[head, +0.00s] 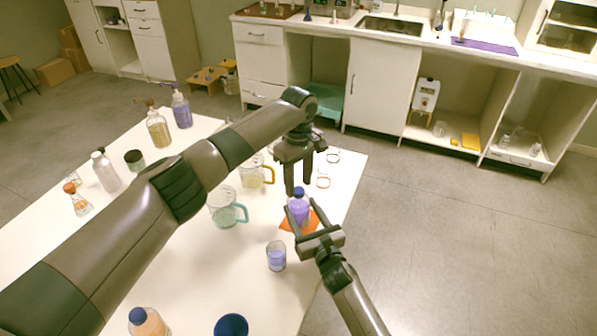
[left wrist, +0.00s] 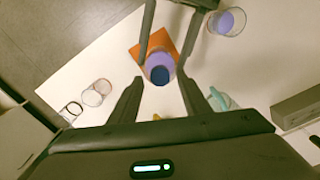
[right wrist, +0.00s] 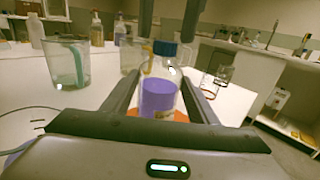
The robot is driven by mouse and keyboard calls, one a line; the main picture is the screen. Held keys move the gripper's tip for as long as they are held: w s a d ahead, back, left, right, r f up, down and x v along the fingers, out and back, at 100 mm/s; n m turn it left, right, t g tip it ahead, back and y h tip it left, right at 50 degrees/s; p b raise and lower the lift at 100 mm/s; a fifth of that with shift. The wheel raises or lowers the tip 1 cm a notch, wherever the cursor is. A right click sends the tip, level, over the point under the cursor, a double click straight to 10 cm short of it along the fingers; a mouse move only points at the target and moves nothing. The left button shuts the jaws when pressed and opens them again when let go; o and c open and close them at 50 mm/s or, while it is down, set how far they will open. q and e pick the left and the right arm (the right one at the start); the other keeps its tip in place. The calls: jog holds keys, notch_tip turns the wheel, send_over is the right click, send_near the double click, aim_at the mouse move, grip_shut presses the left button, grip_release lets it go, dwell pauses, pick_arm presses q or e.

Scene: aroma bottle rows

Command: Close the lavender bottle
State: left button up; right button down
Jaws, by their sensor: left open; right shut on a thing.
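The lavender bottle (head: 299,211) stands upright on an orange mat (head: 286,226) near the table's right edge. A dark blue cap (head: 298,191) shows at its top; I cannot tell whether it is screwed tight. The right wrist view shows the purple liquid (right wrist: 158,98) and the blue cap (right wrist: 165,48) above it. My right gripper (head: 303,219) is shut on the bottle's body from the near side. My left gripper (head: 298,184) points down from above, open, with its fingers around the cap and no clear contact. The left wrist view shows the cap (left wrist: 160,75) between its fingertips.
A beaker of lavender liquid (head: 276,256) stands just left of my right gripper. A teal-handled jug (head: 224,209) and a yellow-handled jug (head: 253,172) stand left of the bottle. Small glassware (head: 323,180) lies behind. The orange-liquid bottle (head: 148,322) stands in front.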

pick_arm(q)
jog(key=shift+f, duration=0.9)
grip_shut()
